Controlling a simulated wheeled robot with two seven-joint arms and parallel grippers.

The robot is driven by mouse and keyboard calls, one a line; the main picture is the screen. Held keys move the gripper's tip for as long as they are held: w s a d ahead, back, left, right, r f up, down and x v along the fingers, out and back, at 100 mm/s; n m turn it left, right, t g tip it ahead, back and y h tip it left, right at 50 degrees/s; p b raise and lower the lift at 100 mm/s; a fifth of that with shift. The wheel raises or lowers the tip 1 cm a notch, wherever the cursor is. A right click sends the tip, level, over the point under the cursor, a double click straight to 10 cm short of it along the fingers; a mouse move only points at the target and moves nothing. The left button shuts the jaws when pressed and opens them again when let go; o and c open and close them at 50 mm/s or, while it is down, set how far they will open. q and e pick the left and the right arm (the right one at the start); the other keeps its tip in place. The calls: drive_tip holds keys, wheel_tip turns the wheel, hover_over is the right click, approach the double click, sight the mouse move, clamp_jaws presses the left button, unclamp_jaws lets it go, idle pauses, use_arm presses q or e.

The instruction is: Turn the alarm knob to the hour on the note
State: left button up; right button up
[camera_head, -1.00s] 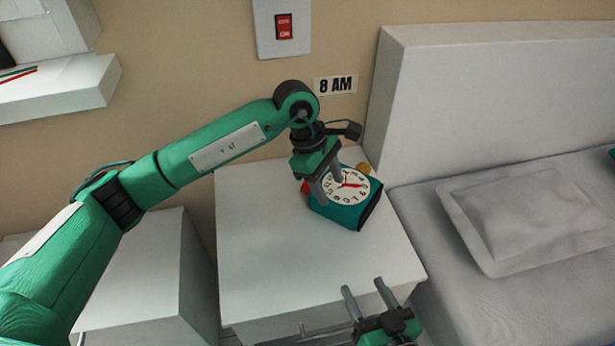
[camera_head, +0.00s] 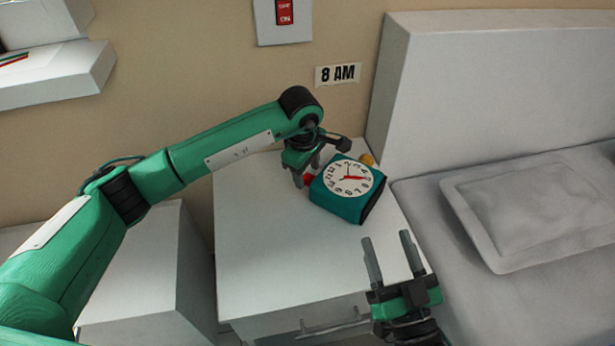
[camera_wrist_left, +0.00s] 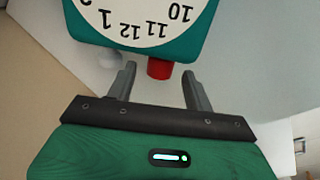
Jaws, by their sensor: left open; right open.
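The teal alarm clock (camera_head: 342,205) lies on the white nightstand with its white face (camera_head: 347,180) up. A red knob (camera_head: 309,179) sticks out of its left side, by the 12. The note (camera_head: 338,75) on the wall reads "8 AM". My left gripper (camera_head: 306,174) is open at the red knob. In the left wrist view the knob (camera_wrist_left: 160,68) sits between the tips of the open fingers (camera_wrist_left: 159,78), with gaps on both sides. My right gripper (camera_head: 387,237) is open and empty in front of the clock.
A yellow round piece (camera_head: 367,160) shows at the clock's back right. The nightstand top (camera_head: 260,250) is bare at front and left. A bed with a grey pillow (camera_head: 540,208) stands right. A red switch (camera_head: 285,11) is on the wall.

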use_arm(q)
drive_tip(key=shift+w+f, duration=0.15)
drive_tip(key=shift+f, duration=0.9)
use_arm(e)
drive_tip(key=shift+d+r+t, duration=0.25)
drive_tip(key=shift+r+t, duration=0.35)
drive_tip(key=shift+r, duration=0.25)
use_arm(q)
drive_tip(key=c, duration=1)
